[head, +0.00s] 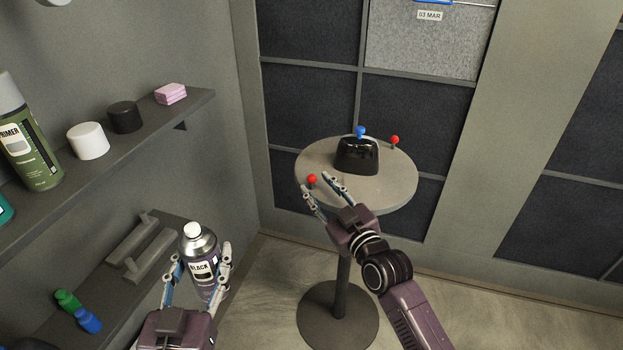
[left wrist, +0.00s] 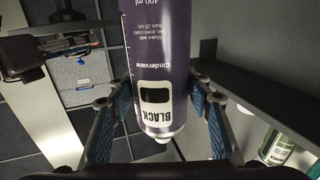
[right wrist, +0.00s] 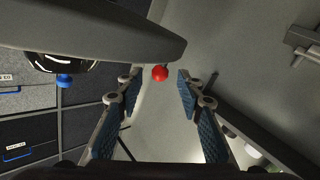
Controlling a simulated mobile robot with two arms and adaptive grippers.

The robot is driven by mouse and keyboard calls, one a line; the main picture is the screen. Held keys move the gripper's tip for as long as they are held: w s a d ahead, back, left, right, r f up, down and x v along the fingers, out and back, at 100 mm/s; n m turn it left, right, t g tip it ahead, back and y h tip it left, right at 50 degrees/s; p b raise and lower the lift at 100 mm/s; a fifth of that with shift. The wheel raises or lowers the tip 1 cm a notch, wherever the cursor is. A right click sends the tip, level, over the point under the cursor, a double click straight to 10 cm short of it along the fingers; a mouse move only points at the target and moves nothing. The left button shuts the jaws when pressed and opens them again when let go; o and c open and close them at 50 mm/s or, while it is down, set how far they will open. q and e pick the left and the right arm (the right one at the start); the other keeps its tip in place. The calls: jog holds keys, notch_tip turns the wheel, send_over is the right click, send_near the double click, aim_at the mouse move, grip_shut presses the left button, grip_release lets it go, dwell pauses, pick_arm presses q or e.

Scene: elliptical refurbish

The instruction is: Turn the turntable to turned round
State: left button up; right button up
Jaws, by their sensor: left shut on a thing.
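The round grey turntable (head: 398,185) stands on a pole with a round base. A glossy black piece (head: 357,158) sits near its middle, with a blue ball knob (head: 360,131) at its back edge. One red ball knob (head: 395,140) is at the back right of the rim and another red knob (head: 312,179) is at the front left. My right gripper (head: 325,185) is open at the front-left rim, its fingers either side of that red knob, which also shows between them in the right wrist view (right wrist: 160,73). My left gripper (head: 200,262) is shut on a spray can labelled BLACK (head: 203,268).
Wall shelves at the left hold a green primer can (head: 28,140), a white lid (head: 88,141), a black lid (head: 125,117) and pink blocks (head: 171,94). The lower shelf holds grey handles (head: 150,255) and small green and blue bottles (head: 87,319). Dark panels stand close behind the turntable.

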aim_at(314, 182)
jog(key=shift+x, duration=2.05)
grip_shut()
